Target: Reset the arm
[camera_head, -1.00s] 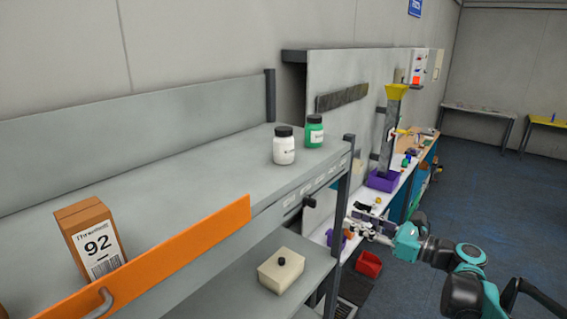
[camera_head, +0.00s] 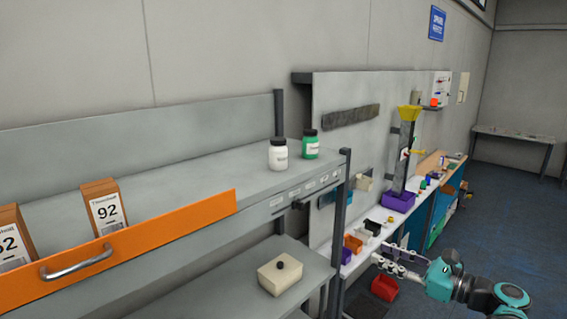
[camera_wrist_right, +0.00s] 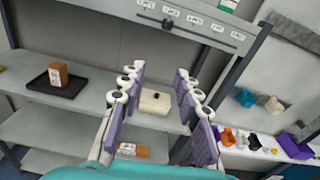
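My right gripper (camera_head: 380,263) reaches in from the lower right, in front of the workbench beyond the shelf. In the right wrist view its fingers (camera_wrist_right: 160,78) stand well apart with nothing held between them. A cream box with a black knob (camera_wrist_right: 155,102) shows beyond the fingers in that view, apart from them. The same cream box (camera_head: 281,278) sits on the lower shelf in the head view. My left gripper is not in view.
The grey upper shelf (camera_head: 200,170) holds a white jar (camera_head: 278,156), a green jar (camera_head: 311,146) and brown boxes marked 92 (camera_head: 104,208) and 52 (camera_head: 14,240) behind an orange panel (camera_head: 120,250). A red bin (camera_head: 384,288) is below my arm. Blue floor (camera_head: 500,215) at right is clear.

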